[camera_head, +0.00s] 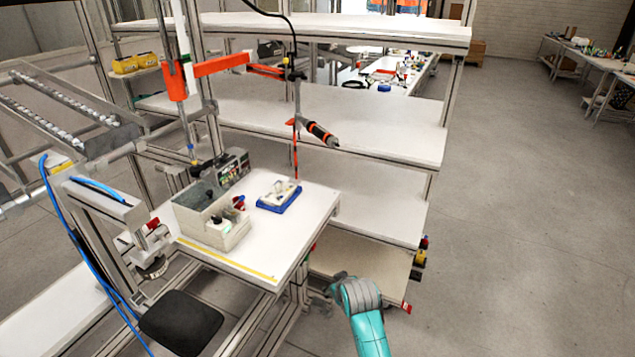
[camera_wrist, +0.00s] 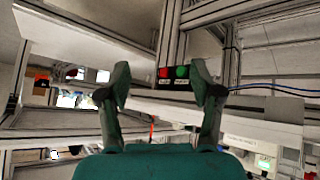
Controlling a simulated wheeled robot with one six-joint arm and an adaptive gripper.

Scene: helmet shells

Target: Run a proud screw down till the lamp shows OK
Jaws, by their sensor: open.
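A dark box (camera_wrist: 174,77) with a red and a green round button or light shows between my fingers in the wrist view, mounted on the frame beyond them. Its labels are too small to read. My gripper (camera_wrist: 160,88) is open and empty, its fingers apart and touching nothing. An orange and black screwdriver (camera_head: 320,133) hangs tilted from an arm above the workbench (camera_head: 235,262). A blue tray (camera_head: 279,204) with white parts lies on the bench. No proud screw can be made out. My teal arm reaches in at the bottom, low in front of the bench's right side.
A grey bin unit (camera_head: 215,230) stands on the bench, left of the tray. White shelves (camera_head: 330,110) rise behind and right of the bench. A black seat (camera_head: 180,322) and blue cables are at the left. The floor (camera_head: 530,220) at the right is clear.

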